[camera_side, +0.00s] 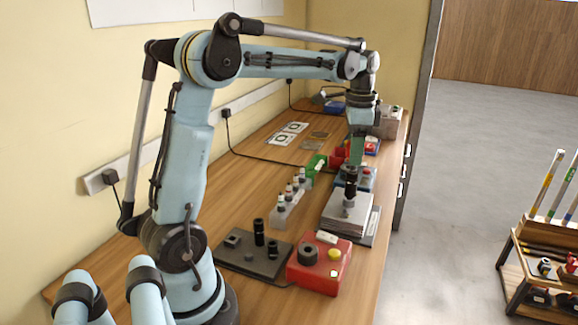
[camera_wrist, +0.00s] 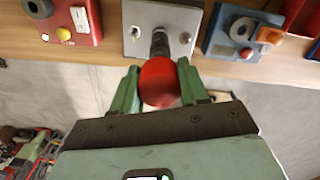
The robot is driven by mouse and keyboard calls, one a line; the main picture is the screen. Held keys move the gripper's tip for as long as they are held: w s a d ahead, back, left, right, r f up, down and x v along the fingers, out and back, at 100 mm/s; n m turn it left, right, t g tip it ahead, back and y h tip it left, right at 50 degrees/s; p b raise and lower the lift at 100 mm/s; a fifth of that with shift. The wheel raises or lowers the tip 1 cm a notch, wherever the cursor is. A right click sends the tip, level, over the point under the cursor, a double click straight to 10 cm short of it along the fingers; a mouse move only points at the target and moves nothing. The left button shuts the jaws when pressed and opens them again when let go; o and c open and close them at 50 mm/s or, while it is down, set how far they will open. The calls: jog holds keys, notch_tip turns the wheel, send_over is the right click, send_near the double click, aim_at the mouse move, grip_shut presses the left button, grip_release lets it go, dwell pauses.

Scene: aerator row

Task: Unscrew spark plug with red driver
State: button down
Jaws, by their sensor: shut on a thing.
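The red driver (camera_wrist: 158,84) shows in the wrist view as a round red handle with a dark shaft pointing at a grey metal block (camera_wrist: 132,38). My gripper (camera_wrist: 158,88) has its green fingers shut on the red handle, one on each side. In the side view my gripper (camera_side: 356,152) points down above the metal block (camera_side: 344,218), with a dark upright shaft (camera_side: 350,184) between them. The shaft's lower end appears to meet the block's top. The spark plug cannot be made out; the shaft and handle cover that spot.
A red box (camera_side: 318,278) with a yellow button and a dark plate (camera_side: 238,262) with black cylinders stand in front. A rack of small bottles (camera_side: 287,214) stands left of the block. A blue box (camera_wrist: 222,42) is close on its right in the wrist view.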

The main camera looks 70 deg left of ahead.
jog(key=n, duration=1.1)
jog(key=c, duration=1.1)
grip_release()
jog(key=shift+c, duration=0.2)
grip_shut()
jog(key=shift+r, duration=2.25)
